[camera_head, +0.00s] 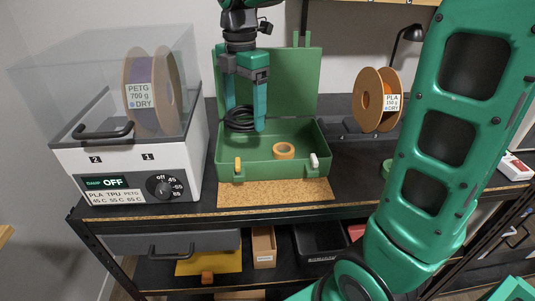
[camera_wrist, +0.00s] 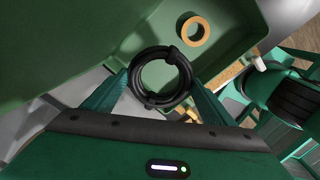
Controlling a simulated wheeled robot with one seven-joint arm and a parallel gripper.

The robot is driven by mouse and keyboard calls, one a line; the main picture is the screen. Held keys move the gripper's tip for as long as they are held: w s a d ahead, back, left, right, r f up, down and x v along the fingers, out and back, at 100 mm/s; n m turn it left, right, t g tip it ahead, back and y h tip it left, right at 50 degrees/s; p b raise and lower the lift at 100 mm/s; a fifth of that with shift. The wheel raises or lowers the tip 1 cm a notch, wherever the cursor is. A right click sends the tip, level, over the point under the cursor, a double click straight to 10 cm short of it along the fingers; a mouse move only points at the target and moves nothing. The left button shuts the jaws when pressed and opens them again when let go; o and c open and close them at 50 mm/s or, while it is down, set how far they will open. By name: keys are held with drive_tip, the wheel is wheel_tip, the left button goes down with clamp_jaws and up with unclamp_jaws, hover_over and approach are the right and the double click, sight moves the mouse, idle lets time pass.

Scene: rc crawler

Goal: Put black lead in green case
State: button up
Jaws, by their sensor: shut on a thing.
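The black lead (camera_head: 239,111) is a coiled black cable. My gripper (camera_head: 245,119) is shut on it, with one finger at each side of the coil. The green case (camera_head: 268,171) stands open on the bench with its lid (camera_head: 292,82) raised at the back. My gripper points down over the left part of the case, and the coil shows in front of the lid. In the wrist view the coil (camera_wrist: 157,101) sits between the fingertips, with the green case (camera_wrist: 85,45) behind it. I cannot tell whether the coil touches the case floor.
A tan tape roll (camera_head: 284,151) lies inside the case, to the right of the coil. A filament dryer (camera_head: 135,160) stands close on the left. A filament spool (camera_head: 367,100) stands to the right. A cork mat (camera_head: 275,194) lies before the case.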

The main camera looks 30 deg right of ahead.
sight(246, 156)
drive_tip(key=shift+s+f, duration=0.1)
drive_tip(key=shift+f, duration=4.9)
drive_tip(key=o, duration=1.1)
drive_tip(key=shift+o, duration=0.2)
wheel_tip(246, 156, up, 12)
